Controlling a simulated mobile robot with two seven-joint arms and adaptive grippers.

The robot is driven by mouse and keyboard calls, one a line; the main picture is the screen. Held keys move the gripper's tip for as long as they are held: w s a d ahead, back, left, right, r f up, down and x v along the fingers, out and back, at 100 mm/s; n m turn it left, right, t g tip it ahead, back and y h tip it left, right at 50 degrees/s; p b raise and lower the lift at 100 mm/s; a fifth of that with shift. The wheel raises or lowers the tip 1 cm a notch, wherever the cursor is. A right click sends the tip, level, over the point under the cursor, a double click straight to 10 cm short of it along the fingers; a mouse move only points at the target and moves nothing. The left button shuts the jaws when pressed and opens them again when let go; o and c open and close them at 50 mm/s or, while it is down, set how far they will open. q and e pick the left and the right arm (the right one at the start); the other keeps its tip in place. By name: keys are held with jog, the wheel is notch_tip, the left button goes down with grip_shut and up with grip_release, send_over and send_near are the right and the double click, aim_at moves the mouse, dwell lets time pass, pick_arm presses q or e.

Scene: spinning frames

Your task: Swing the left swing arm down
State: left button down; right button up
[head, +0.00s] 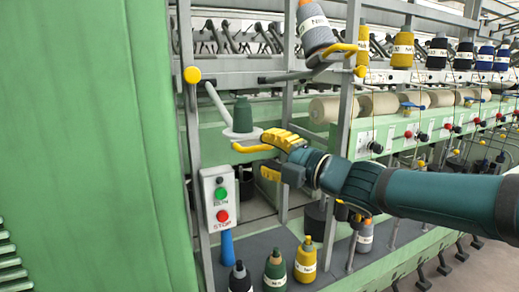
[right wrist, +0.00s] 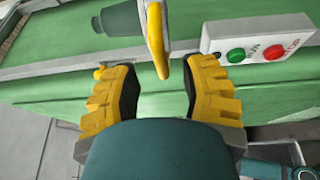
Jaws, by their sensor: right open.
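The left swing arm (head: 217,106) is a pale rod on the left post, sloping down to a round plate with a dark green yarn cone (head: 243,116). The cone also shows in the right wrist view (right wrist: 119,18). A yellow handle (head: 248,148) sticks out below the plate. My right gripper (head: 265,153) is open at the handle's free end. In the right wrist view, the handle (right wrist: 156,42) reaches between the two open fingertips (right wrist: 160,68), with gaps visible on both sides. My left gripper is not in view.
A control box (head: 218,199) with green and red buttons is on the left post, close below the gripper. Another swing arm with a grey cone (head: 314,27) and yellow handle (head: 341,47) is raised above. Several cones, including a yellow one (head: 305,262), stand below.

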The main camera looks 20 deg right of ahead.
jog(key=v, duration=0.8)
jog(key=shift+s, duration=0.35)
jog(key=shift+d, duration=0.1)
jog(key=w+a+f+m+g+h, duration=0.1)
jog(key=w+a+f+m+g, duration=0.3)
jog(key=f, duration=0.6)
jog(key=w+a+f+m+h, duration=0.1)
jog(key=w+a+f+m, duration=0.3)
jog(key=f, duration=0.6)
jog(key=w+f+m+g+h, duration=0.1)
jog(key=w+f+m+g, duration=0.1)
jog(key=f+m, duration=0.6)
jog(key=s+a+f+m+g, duration=0.3)
jog(key=s+f, duration=0.2)
jog(key=f, duration=0.4)
jog(key=s+a+f+m+g, duration=0.3)
jog(key=s+f, duration=0.3)
jog(key=f, duration=0.4)
jog(key=s+a+f+m+g+h, duration=0.1)
jog(key=s+a+f+m+g, duration=0.1)
jog(key=s+f, duration=0.4)
notch_tip(320, 180, down, 4)
jog(key=shift+a+r+m+g, duration=0.1)
jog(key=shift+a+m+g, duration=0.4)
jog(key=shift+a, duration=0.4)
